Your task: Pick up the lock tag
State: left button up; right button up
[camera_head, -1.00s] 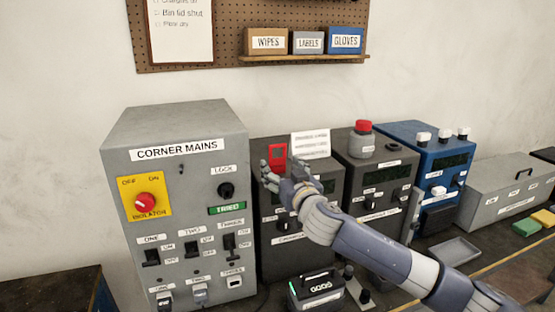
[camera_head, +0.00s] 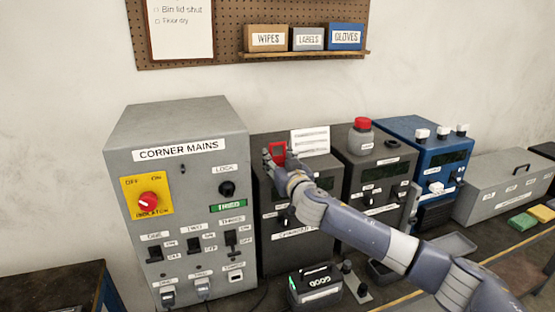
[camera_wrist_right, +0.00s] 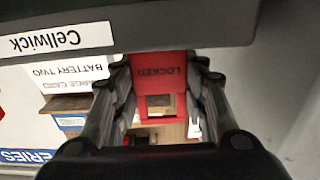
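The red lock tag (camera_head: 278,151) stands upright at the front top edge of the dark grey unit beside the Corner Mains cabinet. In the right wrist view it shows as a red plate (camera_wrist_right: 160,72) with the upside-down word LOCKED and a window below. My right gripper (camera_head: 279,160) is at the tag, with one finger along each side edge. In the wrist view the fingertips (camera_wrist_right: 161,78) appear to press both edges, so it looks shut on the tag. The tag does not look raised from the unit. My left gripper is not in view.
The grey Corner Mains cabinet (camera_head: 180,262) stands close at the left. A white card (camera_head: 310,140) is just right of the tag. A small black box (camera_head: 315,288) sits below in front.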

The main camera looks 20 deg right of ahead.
jog(key=shift+r, duration=0.15)
jog(key=shift+r+b, duration=0.4)
jog(key=shift+r, duration=0.25)
jog(key=shift+s+a+r+b, duration=0.1)
jog(key=shift+s+r+b, duration=0.4)
jog(key=shift+r+b, duration=0.25)
jog(key=s+a+r+b, duration=0.1)
jog(key=s+b, duration=0.3)
jog(key=s, duration=1.1)
jog(key=shift+a+r, duration=0.15)
jog(key=shift+r, duration=0.3)
